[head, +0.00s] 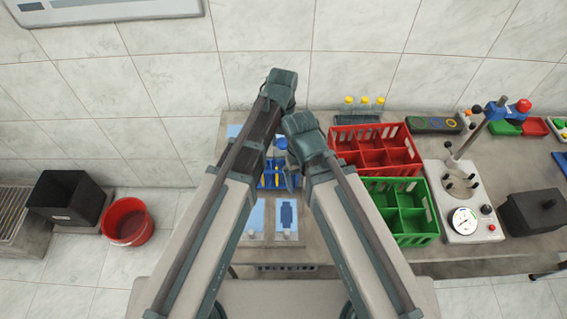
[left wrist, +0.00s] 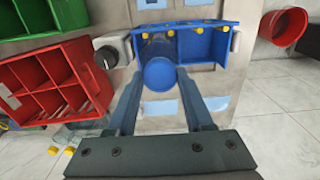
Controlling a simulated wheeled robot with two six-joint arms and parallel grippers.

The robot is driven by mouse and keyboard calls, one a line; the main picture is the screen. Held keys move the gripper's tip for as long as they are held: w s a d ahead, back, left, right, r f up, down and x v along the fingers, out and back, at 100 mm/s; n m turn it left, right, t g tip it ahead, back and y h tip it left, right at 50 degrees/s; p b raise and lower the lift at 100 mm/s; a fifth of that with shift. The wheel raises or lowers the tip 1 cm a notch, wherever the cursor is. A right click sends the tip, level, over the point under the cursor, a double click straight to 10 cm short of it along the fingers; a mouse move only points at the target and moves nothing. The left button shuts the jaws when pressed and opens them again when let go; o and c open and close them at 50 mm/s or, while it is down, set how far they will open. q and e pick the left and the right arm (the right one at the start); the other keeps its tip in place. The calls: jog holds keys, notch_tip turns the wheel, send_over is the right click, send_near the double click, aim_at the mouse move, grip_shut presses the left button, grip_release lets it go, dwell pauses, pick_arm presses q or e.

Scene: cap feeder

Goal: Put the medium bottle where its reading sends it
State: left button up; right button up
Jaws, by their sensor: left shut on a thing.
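In the left wrist view a blue cylindrical bottle (left wrist: 160,76), which I take for the medium bottle, sits between the fingertips of my left gripper (left wrist: 160,84). The fingers are shut on it. It overlaps the near edge of a blue rack (left wrist: 205,44) with several small yellow-topped things; I cannot tell whether it touches the rack. In the head view the rack (head: 266,181) is partly hidden by my arms, and a blue round top (head: 282,143) shows between them. No reading is legible. My right arm is in the head view, but its fingers are not.
A red crate (head: 364,129) and a green crate (head: 434,236) with compartments stand right of my arms. A device with a round dial (head: 464,221) is beyond them. Yellow-capped vials (head: 364,102) stand at the back. A red bucket (head: 127,222) and black bin (head: 72,190) are at left.

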pick_arm(q)
jog(key=shift+r, duration=0.15)
notch_tip(320, 180, up, 13)
jog(key=p, duration=1.3)
dwell(1.3)
dwell(0.3)
